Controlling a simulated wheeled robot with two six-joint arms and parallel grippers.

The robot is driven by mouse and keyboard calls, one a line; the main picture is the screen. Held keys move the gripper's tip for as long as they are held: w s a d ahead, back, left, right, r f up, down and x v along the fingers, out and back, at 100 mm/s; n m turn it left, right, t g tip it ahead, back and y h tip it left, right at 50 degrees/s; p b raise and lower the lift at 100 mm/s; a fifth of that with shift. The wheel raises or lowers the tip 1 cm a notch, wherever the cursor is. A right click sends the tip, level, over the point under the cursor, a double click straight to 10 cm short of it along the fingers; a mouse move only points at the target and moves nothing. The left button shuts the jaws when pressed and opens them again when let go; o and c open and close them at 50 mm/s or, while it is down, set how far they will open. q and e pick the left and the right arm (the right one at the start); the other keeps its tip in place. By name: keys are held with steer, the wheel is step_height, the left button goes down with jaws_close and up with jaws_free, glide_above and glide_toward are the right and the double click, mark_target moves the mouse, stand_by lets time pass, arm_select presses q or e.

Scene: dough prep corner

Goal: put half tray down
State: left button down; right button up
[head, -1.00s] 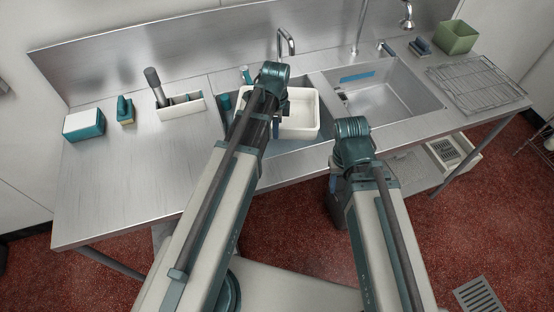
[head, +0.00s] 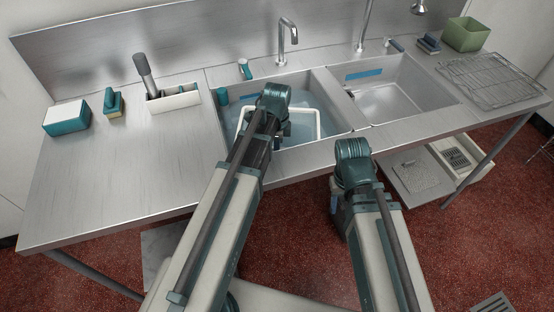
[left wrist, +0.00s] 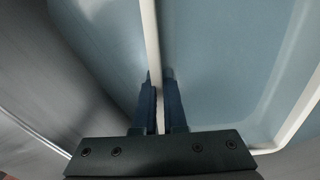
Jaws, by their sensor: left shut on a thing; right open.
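The half tray is a shallow tray with a white rim (head: 318,124), low in the left sink basin (head: 335,112). Its inside looks bluish, like the water around it; I cannot tell whether it rests on the basin floor. My left gripper (left wrist: 160,90) is shut on the tray's rim (left wrist: 151,40), with one finger on each side of the wall. In the head view my left arm hides those fingers and the tray's left part. My right gripper (head: 335,198) is open and empty, in front of the counter edge, partly hidden by its arm.
The right basin (head: 385,95) holds a blue strip on its wall. A wire rack (head: 490,80) and a green bin (head: 466,35) stand at the right. A white caddy (head: 175,101), a sponge (head: 113,103) and a teal-white box (head: 66,118) stand left.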

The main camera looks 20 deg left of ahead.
arm_select(q)
step_height(320, 180, down, 4)
steer(key=b, duration=0.3)
steer(key=shift+r, duration=0.15)
steer(key=c, duration=1.4)
jaws_free()
steer(key=shift+f+b, duration=0.2)
steer(key=shift+b, duration=0.1)
steer(key=shift+c, duration=0.2)
steer(key=o, duration=0.5)
steer(key=shift+r, duration=0.1)
steer(key=shift+c, duration=0.2)
step_height(320, 180, up, 12)
steer(key=p, duration=1.2)
steer(key=shift+r, duration=0.15)
